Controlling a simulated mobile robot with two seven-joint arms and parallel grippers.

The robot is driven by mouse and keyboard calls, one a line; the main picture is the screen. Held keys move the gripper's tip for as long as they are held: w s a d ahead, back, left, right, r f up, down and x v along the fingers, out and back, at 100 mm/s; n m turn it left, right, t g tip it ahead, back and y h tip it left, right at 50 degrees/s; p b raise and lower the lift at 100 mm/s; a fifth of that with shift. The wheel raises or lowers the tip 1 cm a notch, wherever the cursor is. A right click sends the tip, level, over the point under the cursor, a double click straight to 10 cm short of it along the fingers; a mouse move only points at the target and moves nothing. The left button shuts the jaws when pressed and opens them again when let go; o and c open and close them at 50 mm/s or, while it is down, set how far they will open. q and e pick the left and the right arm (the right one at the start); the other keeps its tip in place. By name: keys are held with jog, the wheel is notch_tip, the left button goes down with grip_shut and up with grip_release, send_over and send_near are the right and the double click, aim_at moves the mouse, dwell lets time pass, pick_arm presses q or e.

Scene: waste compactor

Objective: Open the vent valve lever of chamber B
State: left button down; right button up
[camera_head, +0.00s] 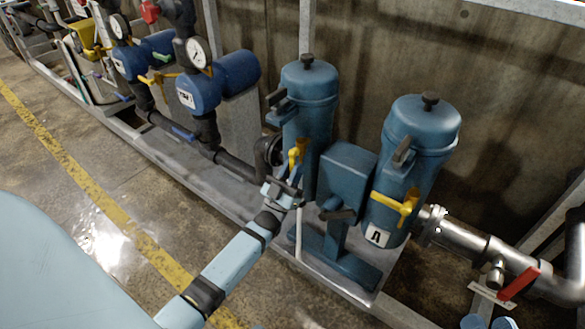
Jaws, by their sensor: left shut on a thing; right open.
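Two blue cylindrical chambers stand side by side. The left chamber (309,95) has a yellow lever (298,150) on its front, and any label on it is hidden by my arm. The right chamber (422,125) has a yellow lever (398,206) lying roughly crosswise, above a white label (377,236) whose letter is hard to read. My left gripper (292,180) is at the lower part of the left chamber's lever and shut on it; the fingers hide that end. The lever's visible part points up.
A blue box (345,172) stands between the chambers. A steel pipe with a red handle (519,283) runs off at the right. Blue pumps with gauges (200,54) stand at the back left. A metal frame edge (190,165) borders the clear floor, which has a yellow line.

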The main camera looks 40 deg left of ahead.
pick_arm(q)
jog(key=c, duration=1.1)
grip_release()
pick_arm(e)
jog(key=shift+f, duration=0.1)
pick_arm(q)
jog(key=shift+o, duration=0.2)
jog(key=p+v, duration=0.1)
jog(key=v, duration=0.6)
jog(key=shift+s, duration=0.2)
pick_arm(e)
notch_tip(320, 180, up, 2)
jog(key=shift+d+r+t, duration=0.1)
jog(key=shift+r+t, duration=0.05)
jog(key=shift+t, duration=0.35)
pick_arm(q)
jog(key=shift+f, duration=0.1)
pick_arm(e)
jog(key=shift+f, duration=0.25)
jog(key=shift+s, duration=0.1)
